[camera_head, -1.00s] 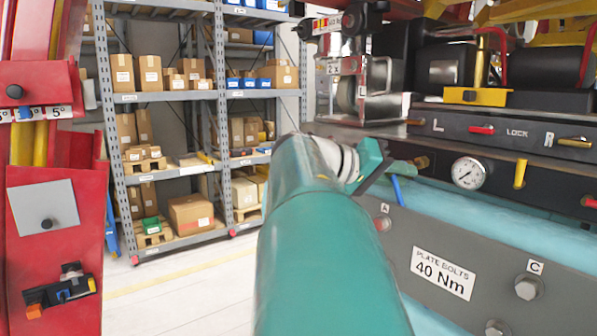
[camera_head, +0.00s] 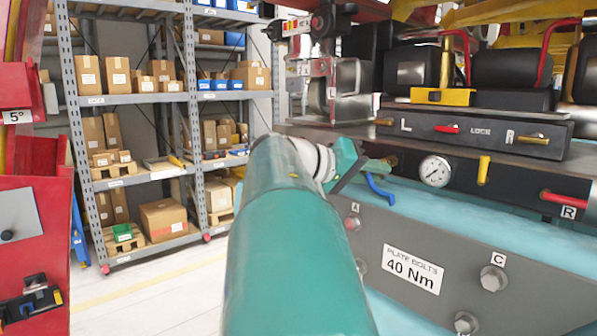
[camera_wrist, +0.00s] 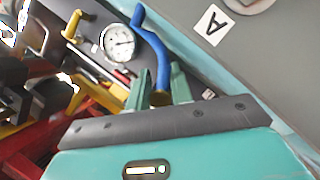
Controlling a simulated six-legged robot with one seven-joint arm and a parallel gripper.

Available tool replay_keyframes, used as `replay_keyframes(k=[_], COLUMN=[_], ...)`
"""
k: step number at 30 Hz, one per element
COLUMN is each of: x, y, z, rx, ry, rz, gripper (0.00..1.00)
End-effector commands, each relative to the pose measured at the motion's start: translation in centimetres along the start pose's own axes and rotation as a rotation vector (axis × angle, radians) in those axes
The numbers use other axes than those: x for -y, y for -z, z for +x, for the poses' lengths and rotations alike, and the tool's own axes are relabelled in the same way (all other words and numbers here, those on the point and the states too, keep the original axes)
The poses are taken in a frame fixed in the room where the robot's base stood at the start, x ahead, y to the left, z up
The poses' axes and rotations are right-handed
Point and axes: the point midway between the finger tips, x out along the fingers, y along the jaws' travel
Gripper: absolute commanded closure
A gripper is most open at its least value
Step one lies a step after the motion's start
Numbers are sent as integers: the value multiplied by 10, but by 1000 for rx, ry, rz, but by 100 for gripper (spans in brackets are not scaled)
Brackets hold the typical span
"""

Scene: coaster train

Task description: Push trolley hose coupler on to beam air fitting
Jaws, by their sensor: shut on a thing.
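My gripper (camera_wrist: 161,88) is shut on the end of the blue hose (camera_wrist: 156,45), with a small brass-coloured piece, apparently the hose coupler (camera_wrist: 160,98), between its green fingers. In the head view my gripper (camera_head: 378,166) is beside the dark beam panel, left of the pressure gauge (camera_head: 434,171). The blue hose (camera_head: 378,188) hangs in a bend just below the fingers. The gauge also shows in the wrist view (camera_wrist: 118,43), beyond the hose. I cannot clearly make out the beam air fitting or whether the coupler touches it; the fingers and arm hide much of that spot.
A grey plate (camera_head: 440,262) with bolts and a "40 Nm" label lies below right. A yellow lever (camera_head: 484,170) and red handle (camera_head: 563,200) stick out right of the gauge. Shelving (camera_head: 160,100) and red equipment (camera_head: 35,220) stand left, with open floor between.

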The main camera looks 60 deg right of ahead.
Motion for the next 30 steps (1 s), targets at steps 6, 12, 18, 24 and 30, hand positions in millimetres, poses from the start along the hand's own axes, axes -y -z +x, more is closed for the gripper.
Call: replay_keyframes(k=[6,12,18,24,30], x=[0,0,0,0,0], y=[2,3,4,5,5], z=[4,7,10,12,12], rx=[0,0,1,1,1], ry=[0,0,-1,-1,-1], rz=[0,1,2,2,1], gripper=[100,100,100,100,66])
